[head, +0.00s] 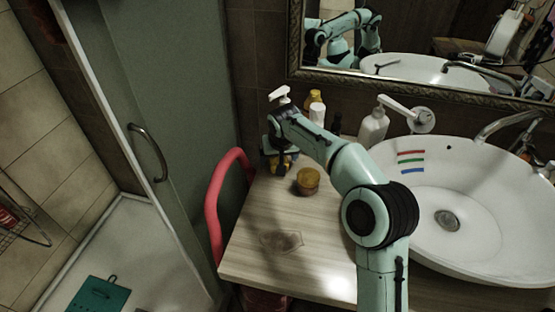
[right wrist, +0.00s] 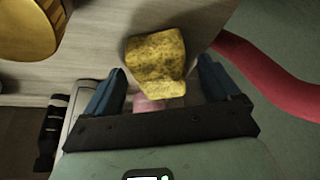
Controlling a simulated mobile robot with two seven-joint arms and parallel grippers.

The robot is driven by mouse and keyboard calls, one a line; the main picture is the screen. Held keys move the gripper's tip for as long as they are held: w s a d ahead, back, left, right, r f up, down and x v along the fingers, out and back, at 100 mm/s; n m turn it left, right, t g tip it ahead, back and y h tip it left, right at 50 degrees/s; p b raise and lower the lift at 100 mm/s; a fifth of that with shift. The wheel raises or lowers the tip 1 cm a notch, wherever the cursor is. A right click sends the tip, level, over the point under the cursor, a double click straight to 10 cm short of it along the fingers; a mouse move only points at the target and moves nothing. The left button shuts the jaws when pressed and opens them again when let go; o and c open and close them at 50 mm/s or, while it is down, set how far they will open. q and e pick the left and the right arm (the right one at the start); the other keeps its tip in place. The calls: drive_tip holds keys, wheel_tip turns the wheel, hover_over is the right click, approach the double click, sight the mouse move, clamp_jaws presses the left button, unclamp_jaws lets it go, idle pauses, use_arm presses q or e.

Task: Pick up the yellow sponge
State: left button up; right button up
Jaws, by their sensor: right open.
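The yellow sponge (right wrist: 155,55) is a speckled, worn block on the wooden counter in the right wrist view. It lies between and slightly ahead of the two blue fingers of my right gripper (right wrist: 162,70), which is open with nothing gripped. In the head view my right gripper (head: 277,152) points down at the far left end of the counter. A yellow patch of the sponge (head: 287,166) shows there, mostly hidden by the gripper. My left gripper is in neither view.
A round amber jar (head: 307,182) stands close to the gripper on the counter (head: 250,262). Several bottles stand behind, including a white pump bottle (head: 374,128). A red curved rail (head: 213,205) borders the counter's left edge. The white basin (head: 490,205) is at right.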

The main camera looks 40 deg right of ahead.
sight(278, 159)
drive_tip(key=c, duration=1.2)
wheel_tip(278, 159, up, 10)
drive_tip(key=p, duration=0.3)
